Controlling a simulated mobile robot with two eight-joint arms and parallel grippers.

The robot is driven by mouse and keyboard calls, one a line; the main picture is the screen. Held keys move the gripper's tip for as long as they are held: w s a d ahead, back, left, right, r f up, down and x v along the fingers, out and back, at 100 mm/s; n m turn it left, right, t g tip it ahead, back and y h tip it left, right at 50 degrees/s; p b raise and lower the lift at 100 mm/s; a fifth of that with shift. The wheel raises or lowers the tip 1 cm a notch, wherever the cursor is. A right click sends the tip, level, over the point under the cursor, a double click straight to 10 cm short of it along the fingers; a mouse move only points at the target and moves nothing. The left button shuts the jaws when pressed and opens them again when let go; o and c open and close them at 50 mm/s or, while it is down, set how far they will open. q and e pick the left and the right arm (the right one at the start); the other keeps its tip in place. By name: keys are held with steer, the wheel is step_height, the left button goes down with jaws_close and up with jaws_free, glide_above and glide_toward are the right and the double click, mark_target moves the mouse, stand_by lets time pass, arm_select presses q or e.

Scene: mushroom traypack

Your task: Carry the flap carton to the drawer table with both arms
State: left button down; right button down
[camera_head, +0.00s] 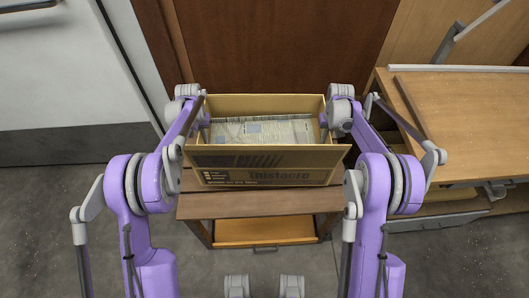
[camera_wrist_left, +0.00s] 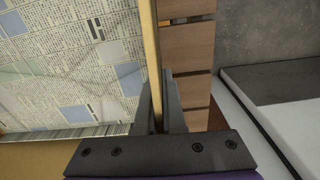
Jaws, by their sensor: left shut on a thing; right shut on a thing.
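The flap carton (camera_head: 265,166) is an open cardboard box with printed paper (camera_head: 262,130) lying inside; its front flap hangs outward. It is held level between my two arms, above or on the small wooden drawer table (camera_head: 258,206); I cannot tell whether it touches. My left gripper (camera_head: 204,124) is shut on the carton's left wall. In the left wrist view my left gripper (camera_wrist_left: 159,115) pinches the wall's edge (camera_wrist_left: 150,50), with the paper (camera_wrist_left: 65,70) beside it. My right gripper (camera_head: 325,122) is shut on the carton's right wall. The fingertips are partly hidden in the head view.
A wooden workbench (camera_head: 470,115) stands close on the right, with lower boards beneath. A brown door or panel (camera_head: 280,45) rises behind the carton. A white cabinet (camera_head: 60,75) stands at the left. Grey floor (camera_head: 50,215) is clear at the lower left.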

arm_select(q)
steer(key=shift+s, duration=0.1)
arm_select(e)
steer(key=shift+s, duration=0.1)
